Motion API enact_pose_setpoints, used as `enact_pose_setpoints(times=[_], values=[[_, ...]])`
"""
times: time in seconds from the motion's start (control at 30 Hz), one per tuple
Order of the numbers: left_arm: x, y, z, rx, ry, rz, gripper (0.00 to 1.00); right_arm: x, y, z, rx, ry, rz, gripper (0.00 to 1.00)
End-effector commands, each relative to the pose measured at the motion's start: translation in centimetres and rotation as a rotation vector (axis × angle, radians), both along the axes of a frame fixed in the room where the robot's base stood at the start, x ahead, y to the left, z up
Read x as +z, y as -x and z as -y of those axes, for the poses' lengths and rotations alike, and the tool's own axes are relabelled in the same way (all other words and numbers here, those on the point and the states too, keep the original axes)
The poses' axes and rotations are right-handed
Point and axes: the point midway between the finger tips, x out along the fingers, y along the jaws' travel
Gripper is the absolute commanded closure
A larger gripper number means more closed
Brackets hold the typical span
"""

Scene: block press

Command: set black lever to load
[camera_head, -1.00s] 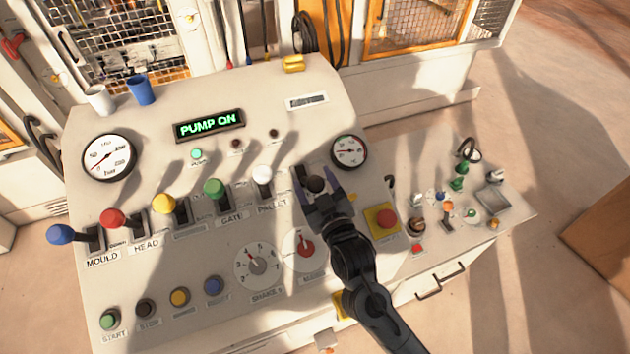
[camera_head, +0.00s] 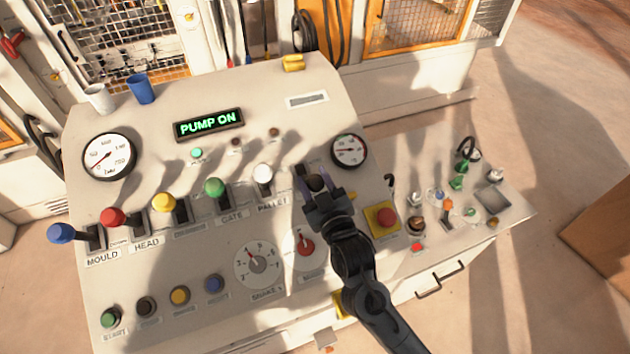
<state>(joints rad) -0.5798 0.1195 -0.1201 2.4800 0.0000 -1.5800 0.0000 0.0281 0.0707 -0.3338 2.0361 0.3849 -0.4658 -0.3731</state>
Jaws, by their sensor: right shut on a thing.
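The black lever's round knob (camera_head: 316,183) is at the right end of the lever row on the sloping press panel. My right gripper (camera_head: 318,184) comes from the lower right and is shut on this knob, with a finger on each side. The dark slot plate of the lever shows just above the knob. My gripper and wrist cover the lever's lower part and the label below it, so its marked position cannot be read. My left gripper is not in view.
The white-knobbed lever (camera_head: 263,173) stands close to the left, then the green lever (camera_head: 214,188). A gauge (camera_head: 349,150) is at the upper right and a red stop button (camera_head: 386,216) on yellow to the right. Two dials lie below. The display (camera_head: 209,124) reads PUMP ON.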

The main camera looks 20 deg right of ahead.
Motion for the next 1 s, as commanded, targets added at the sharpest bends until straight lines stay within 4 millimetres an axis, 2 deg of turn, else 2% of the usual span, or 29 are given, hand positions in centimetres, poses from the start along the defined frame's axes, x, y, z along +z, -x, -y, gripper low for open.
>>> enact_pose_setpoints(times=[0.47, 0.7, 1.0], values=[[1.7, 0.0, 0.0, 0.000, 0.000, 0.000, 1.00, 1.6, -1.3, 0.0, -0.001, 0.001, 0.005, 1.00], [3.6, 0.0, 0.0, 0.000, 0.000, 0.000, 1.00, 3.3, -3.5, 0.0, -0.001, 0.000, 0.009, 1.00], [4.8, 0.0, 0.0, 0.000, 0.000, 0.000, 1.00, 4.6, -6.8, 0.0, 0.000, -0.002, 0.012, 1.00]])
